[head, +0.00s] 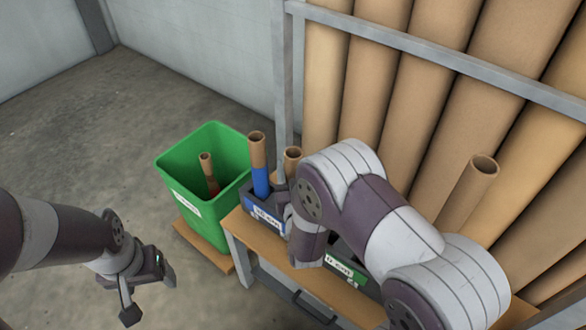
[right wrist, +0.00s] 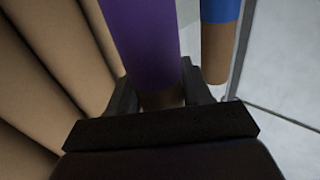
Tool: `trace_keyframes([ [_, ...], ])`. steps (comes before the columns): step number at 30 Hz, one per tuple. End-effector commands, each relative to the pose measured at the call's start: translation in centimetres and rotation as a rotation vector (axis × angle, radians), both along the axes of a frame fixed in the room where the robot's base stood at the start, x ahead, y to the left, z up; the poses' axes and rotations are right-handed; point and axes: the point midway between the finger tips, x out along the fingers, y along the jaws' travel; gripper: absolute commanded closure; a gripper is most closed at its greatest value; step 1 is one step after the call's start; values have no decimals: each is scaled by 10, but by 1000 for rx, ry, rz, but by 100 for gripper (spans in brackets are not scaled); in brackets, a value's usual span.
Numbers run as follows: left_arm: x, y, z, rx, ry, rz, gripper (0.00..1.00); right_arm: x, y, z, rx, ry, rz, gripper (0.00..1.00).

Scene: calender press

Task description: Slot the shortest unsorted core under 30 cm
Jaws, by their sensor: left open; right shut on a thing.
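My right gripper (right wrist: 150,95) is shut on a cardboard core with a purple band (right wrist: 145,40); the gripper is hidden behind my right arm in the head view. A core with a blue band (head: 259,165) stands upright in a dark rack with a blue label (head: 264,218); a blue-banded core also shows beside the held one in the right wrist view (right wrist: 219,45). A core top (head: 293,156) shows just right of it; I cannot tell if it is the held core. A plain core (head: 468,190) stands further right, its foot hidden. My left gripper (head: 148,297) is open and empty.
A green bin (head: 177,200) with a core (head: 208,172) inside stands left of the wooden bench (head: 240,224). A green-labelled rack (head: 345,268) is partly covered by my right arm. Large brown rolls (head: 365,90) stand behind a metal rail (head: 430,52). The floor at left is clear.

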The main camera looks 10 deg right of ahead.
Motion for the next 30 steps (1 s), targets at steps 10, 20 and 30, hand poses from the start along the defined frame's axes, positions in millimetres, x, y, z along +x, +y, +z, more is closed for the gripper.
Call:
trace_keyframes([
  [10, 0, 0, -9, 0, 0, 0, 26, 0, 0, -10, 0, -1, 0, 99],
  [20, 0, 0, -11, 0, 0, 0, 26, 0, 0, -12, 0, -1, 0, 21],
  [30, 0, 0, -12, 0, 0, 0, 26, 4, 0, -13, 0, -1, 1, 21],
])
